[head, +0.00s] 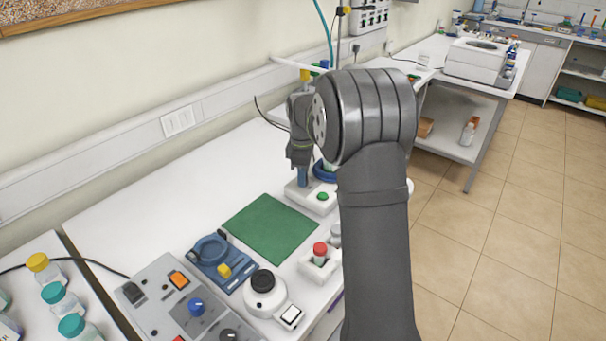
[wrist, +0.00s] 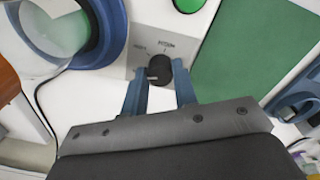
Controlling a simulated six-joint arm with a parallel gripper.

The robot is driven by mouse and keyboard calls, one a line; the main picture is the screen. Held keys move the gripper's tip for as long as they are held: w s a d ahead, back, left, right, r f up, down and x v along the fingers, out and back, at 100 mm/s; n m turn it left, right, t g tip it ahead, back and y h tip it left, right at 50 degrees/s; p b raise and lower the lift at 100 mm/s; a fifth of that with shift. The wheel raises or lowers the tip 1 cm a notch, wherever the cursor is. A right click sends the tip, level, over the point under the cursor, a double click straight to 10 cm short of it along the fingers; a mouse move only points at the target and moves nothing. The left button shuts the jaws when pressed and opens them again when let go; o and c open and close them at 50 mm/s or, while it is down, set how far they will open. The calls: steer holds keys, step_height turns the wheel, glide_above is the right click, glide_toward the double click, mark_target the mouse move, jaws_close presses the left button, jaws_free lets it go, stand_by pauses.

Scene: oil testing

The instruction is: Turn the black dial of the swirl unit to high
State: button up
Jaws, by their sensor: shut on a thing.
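The swirl unit (head: 305,198) stands at the back of the white bench, with a white base, a green button (head: 323,196) and a blue ring partly behind my arm. In the wrist view its light panel (wrist: 185,45) shows the black dial (wrist: 159,68) with small printed labels around it, one looking like "medium". My gripper (wrist: 160,78) has its two blue fingers on either side of the dial, shut on it. In the head view my gripper (head: 303,178) points down at the unit, and the dial is hidden. The dial's exact pointer direction is too small to tell.
A green mat (head: 268,228) lies in front of the swirl unit. A glass vessel (wrist: 55,30) is close beside the gripper.

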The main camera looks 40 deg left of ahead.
steer(key=m, duration=0.5)
steer(key=shift+m, duration=0.3)
steer(key=m, duration=0.5)
steer(key=shift+m, duration=0.3)
steer(key=m, duration=0.5)
steer(key=shift+s+a+h, duration=0.1)
steer(key=shift+h, duration=0.2)
steer(key=m, duration=0.5)
steer(key=shift+m, duration=0.3)
steer(key=o, duration=1)
